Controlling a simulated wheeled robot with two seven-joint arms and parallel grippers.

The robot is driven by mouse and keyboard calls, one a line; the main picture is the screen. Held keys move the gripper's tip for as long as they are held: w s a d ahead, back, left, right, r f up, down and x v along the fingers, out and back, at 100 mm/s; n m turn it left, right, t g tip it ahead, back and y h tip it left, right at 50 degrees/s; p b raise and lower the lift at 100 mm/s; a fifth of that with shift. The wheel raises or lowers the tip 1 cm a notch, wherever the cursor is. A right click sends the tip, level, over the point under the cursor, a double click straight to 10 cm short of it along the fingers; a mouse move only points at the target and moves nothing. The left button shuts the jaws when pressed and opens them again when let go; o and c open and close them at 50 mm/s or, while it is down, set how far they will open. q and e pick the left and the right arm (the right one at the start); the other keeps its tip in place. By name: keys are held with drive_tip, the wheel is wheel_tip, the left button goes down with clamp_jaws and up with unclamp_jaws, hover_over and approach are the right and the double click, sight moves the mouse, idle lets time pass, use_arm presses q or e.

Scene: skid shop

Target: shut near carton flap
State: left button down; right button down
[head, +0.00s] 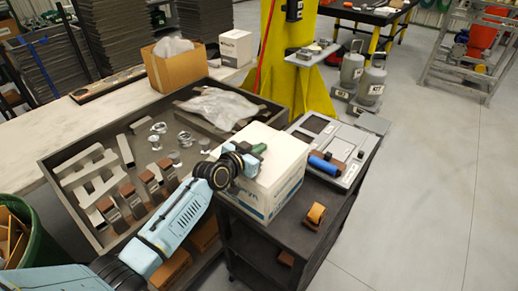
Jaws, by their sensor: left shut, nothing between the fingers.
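The near carton (283,192) is a white box with faint blue print, standing on a dark cart. Its visible top looks flat; part of its left side and top is hidden behind my left arm. I cannot make out a separate raised flap. My left gripper (259,149) is at the carton's top, toward its back left. It is shut with nothing in it. I cannot tell whether it touches the cardboard. My right gripper is out of view.
A grey tray table (62,158) with metal parts lies left of the carton. A grey device (335,140) and a blue cylinder (325,167) sit to the right. An orange-brown roll (315,215) is on the cart's front. A yellow post (285,60) rises behind.

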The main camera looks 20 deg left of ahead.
use_arm(q)
drive_tip(key=shift+a+f+n+b, duration=0.1)
drive_tip(key=shift+f+n+b, duration=0.2)
drive_tip(key=shift+f+b, duration=0.45)
drive_tip(key=shift+s+f, duration=0.1)
drive_tip(key=shift+f, duration=0.1)
wheel_tip(320, 180, up, 6)
drive_tip(key=p, duration=0.4)
drive_tip(key=shift+f+p, duration=0.2)
drive_tip(key=shift+p, duration=0.2)
drive_tip(key=v, duration=0.9)
drive_tip(key=shift+s+a+f+b, duration=0.2)
drive_tip(key=shift+s+b, duration=0.1)
drive_tip(key=shift+b, duration=0.15)
